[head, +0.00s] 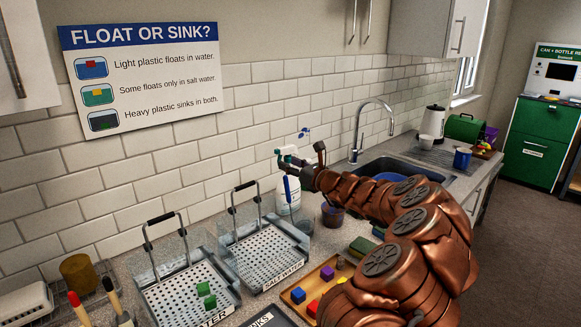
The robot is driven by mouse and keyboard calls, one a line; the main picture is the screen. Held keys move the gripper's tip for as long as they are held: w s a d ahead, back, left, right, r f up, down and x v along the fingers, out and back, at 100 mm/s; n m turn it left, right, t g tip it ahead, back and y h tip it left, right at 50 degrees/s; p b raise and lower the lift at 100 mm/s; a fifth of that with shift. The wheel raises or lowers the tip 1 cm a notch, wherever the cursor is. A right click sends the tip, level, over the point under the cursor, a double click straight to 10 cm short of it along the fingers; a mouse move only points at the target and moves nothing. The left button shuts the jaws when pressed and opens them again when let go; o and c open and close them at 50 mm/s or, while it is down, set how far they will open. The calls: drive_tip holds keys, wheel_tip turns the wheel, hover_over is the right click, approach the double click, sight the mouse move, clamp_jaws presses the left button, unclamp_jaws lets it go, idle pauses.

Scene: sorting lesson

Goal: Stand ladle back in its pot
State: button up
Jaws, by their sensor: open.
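My gripper (303,157) is open at the end of my copper-coloured arm, in front of the tiled wall and above the counter. A slim blue upright shape (287,188), which may be the ladle's handle, shows just below and left of it, in front of a white bottle (290,205). I cannot tell whether it touches the gripper. The ladle's bowl cannot be made out. A dark reddish pot (332,214) stands on the counter below my arm, partly hidden by it. A small greyish cup (304,228) stands to its left. I cannot tell which is the ladle's pot.
Two clear tanks with perforated baskets (262,250) (185,290) stand at left, green blocks in the nearer one. A wooden tray (298,308) holds coloured blocks at front. A sink (375,168) with a tall tap (358,135) lies behind my arm. My arm hides part of the counter.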

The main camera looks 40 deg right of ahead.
drive_tip(key=s+b, duration=0.2)
drive_tip(key=s, duration=1)
drive_tip(key=shift+a+r+b, duration=0.2)
drive_tip(key=shift+r+b, duration=0.15)
drive_tip(key=shift+r, duration=0.1)
drive_tip(key=w+a+r+n+g+y, duration=0.1)
drive_tip(key=w+a+n+y, duration=0.15)
drive_tip(key=a, duration=0.35)
drive_tip(key=w+a+n+y, duration=0.2)
drive_tip(key=a+n+y, duration=0.15)
drive_tip(key=a, duration=0.35)
drive_tip(key=s+a+f+n+g+y, duration=0.2)
drive_tip(key=a+n+g, duration=0.35)
drive_tip(key=a, duration=0.75)
drive_tip(key=s+a+f+n+g+y, duration=0.1)
drive_tip(key=s+a+n+g+y, duration=0.15)
drive_tip(key=a+n, duration=0.8)
drive_tip(key=s+a+f+n+g+h, duration=0.3)
drive_tip(key=s+a+f+n+g, duration=0.5)
drive_tip(key=s+a, duration=0.55)
drive_tip(key=s+d+f+n+g+h, duration=0.1)
drive_tip(key=s+d+f+n+h, duration=0.1)
drive_tip(key=s, duration=0.5)
drive_tip(key=s+d+f+n+g+h, duration=0.1)
drive_tip(key=s+d+f+n+h, duration=0.2)
drive_tip(key=s, duration=0.5)
drive_tip(key=shift+d+n+g+h, duration=0.4)
drive_tip(key=shift+d+n+h, duration=0.3)
drive_tip(key=shift+d+h, duration=0.35)
